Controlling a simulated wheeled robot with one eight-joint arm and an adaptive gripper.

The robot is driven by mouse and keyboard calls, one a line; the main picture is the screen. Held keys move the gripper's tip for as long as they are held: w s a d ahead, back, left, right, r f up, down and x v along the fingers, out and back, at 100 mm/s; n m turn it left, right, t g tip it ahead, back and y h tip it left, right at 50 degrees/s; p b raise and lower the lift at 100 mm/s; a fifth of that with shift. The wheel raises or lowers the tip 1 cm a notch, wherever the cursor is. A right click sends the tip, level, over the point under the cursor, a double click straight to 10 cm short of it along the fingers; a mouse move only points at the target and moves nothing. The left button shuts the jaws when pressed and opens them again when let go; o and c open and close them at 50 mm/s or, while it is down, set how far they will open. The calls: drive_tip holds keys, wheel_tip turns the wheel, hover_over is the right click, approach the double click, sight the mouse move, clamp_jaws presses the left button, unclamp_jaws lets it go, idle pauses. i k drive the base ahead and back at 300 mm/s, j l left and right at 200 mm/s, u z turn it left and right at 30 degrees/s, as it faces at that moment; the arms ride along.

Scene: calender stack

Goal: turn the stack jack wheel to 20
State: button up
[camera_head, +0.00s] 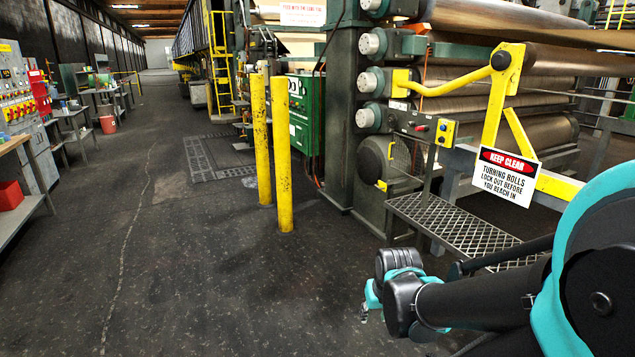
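I cannot pick out the stack jack wheel or any scale reading 20 with certainty. A dark round disc (374,163) sits low on the machine's frame, with a small yellow part at its lower right. I cannot tell whether it is the wheel. My gripper (368,302) is at the lower middle, low over the dark floor, at the end of my black and teal arm. It is apart from the machine. Its fingers are small and partly hidden by the wrist, so I cannot see their opening.
A metal grating step (455,222) and a "KEEP CLEAR" sign (507,177) on a yellow guard (560,186) stand close to my arm. Large rolls (490,88) are behind. Two yellow posts (284,160) stand left of the machine. The floor aisle at left is clear.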

sight(390, 120)
drive_tip(key=i, duration=2.1)
